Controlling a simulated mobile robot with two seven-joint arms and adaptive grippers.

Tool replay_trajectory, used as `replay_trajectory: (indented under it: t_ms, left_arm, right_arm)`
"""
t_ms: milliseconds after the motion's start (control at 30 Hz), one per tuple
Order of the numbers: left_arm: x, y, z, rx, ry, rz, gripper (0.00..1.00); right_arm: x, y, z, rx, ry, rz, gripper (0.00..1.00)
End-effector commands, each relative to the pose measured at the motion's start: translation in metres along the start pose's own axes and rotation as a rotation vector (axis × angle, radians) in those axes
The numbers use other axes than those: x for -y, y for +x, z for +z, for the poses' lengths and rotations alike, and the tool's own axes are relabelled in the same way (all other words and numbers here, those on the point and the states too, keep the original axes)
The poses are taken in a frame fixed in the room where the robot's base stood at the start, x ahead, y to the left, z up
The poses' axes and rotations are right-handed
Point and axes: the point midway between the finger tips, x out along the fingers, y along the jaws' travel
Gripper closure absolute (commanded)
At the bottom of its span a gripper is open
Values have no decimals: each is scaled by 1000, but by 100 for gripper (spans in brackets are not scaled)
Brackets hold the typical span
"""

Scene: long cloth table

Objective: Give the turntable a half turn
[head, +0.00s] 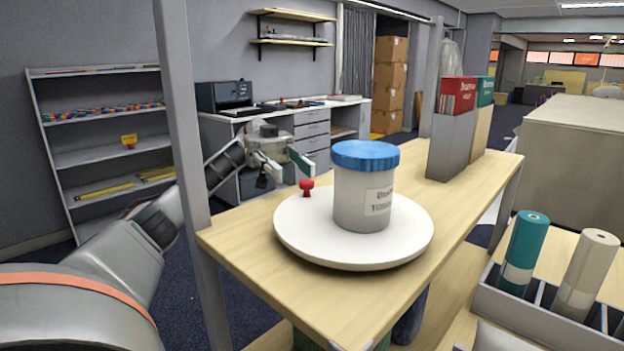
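The turntable (290,236) is a white round disc on a light wooden tabletop. A red knob (306,187) stands up from its rim at the far left. A grey canister (350,206) with a blue lid (366,154) stands upright on the disc, its white label facing the front right. My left gripper (285,167) is above and just behind the red knob, at the far left edge of the tabletop. Its two fingers are apart with nothing seen between them, and it appears clear of the knob. My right gripper is not in view.
A divided tray (540,315) with teal and cream rolls is at lower right. The near tabletop (290,290) is bare.

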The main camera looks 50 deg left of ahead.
Motion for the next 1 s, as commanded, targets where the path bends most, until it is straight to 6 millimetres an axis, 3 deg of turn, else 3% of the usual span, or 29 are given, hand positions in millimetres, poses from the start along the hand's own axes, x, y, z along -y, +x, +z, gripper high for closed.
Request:
replay_trajectory:
  t_ms: [100, 700, 1000]
  left_arm:
    - [-3, 10, -7, 3, 10, 4, 69]
    - [-1, 64, -3, -1, 5, 2, 69]
    - [0, 72, -1, -2, 1, -2, 69]
  right_arm:
    - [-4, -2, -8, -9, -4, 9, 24]
    - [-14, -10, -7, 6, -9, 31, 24]
    - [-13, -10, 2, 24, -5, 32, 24]
